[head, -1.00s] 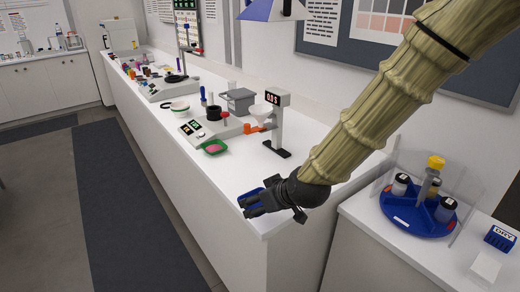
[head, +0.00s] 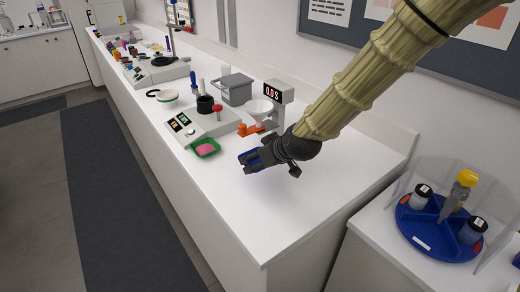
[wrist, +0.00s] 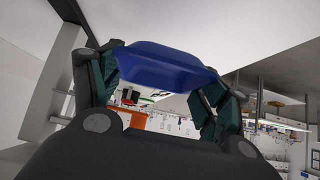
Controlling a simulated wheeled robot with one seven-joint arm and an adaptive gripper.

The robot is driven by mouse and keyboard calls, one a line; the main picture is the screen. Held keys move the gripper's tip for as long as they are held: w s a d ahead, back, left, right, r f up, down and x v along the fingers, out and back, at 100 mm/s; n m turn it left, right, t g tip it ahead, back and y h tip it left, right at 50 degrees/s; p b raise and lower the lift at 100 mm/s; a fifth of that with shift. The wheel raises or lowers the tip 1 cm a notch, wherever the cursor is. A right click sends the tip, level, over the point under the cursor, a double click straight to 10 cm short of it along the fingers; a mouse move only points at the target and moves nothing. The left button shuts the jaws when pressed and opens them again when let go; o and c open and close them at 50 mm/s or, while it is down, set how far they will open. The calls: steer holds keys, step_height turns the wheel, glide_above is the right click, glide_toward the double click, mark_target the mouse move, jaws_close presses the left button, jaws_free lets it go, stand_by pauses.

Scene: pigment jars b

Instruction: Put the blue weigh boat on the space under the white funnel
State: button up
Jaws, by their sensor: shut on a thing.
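The blue weigh boat (wrist: 160,66) is between the two fingers of my gripper (wrist: 160,90) in the wrist view, and the gripper is shut on it. In the head view my gripper (head: 258,160) is over the white counter, and only a little of the blue boat (head: 250,154) shows, the rest hidden by the fingers. The white funnel (head: 259,108) is on a stand with a display reading 0.0 S, just behind and above my gripper. An orange part (head: 246,130) sits below the funnel. The space under the funnel is partly hidden by my gripper and wrist.
A green tray with pink powder (head: 206,148) lies left of my gripper. A scale (head: 190,125), a grey bin (head: 237,88) and a black cup (head: 205,104) stand behind it. The counter's front right (head: 270,220) is clear. A blue carousel with jars (head: 420,235) is at right.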

steer(key=w, duration=0.3)
steer(key=w+f+p, duration=0.1)
steer(key=w, duration=0.2)
steer(key=w+f, duration=0.1)
steer(key=w, duration=0.2)
steer(key=shift+f, duration=0.15)
steer(key=shift+w+r+p, duration=0.2)
steer(key=shift+w+p, duration=0.25)
steer(key=shift+w, duration=0.1)
steer(key=shift+w+f, duration=0.2)
steer(key=shift+w, duration=0.1)
steer(key=shift+w+f, duration=0.25)
steer(key=shift+s+f+p, duration=0.3)
steer(key=shift+f+p, duration=0.2)
steer(key=shift+f, duration=0.3)
steer(key=shift+w+f, duration=0.2)
steer(key=shift+f, duration=0.65)
steer(key=shift+r, duration=0.1)
steer(key=shift+s, duration=0.1)
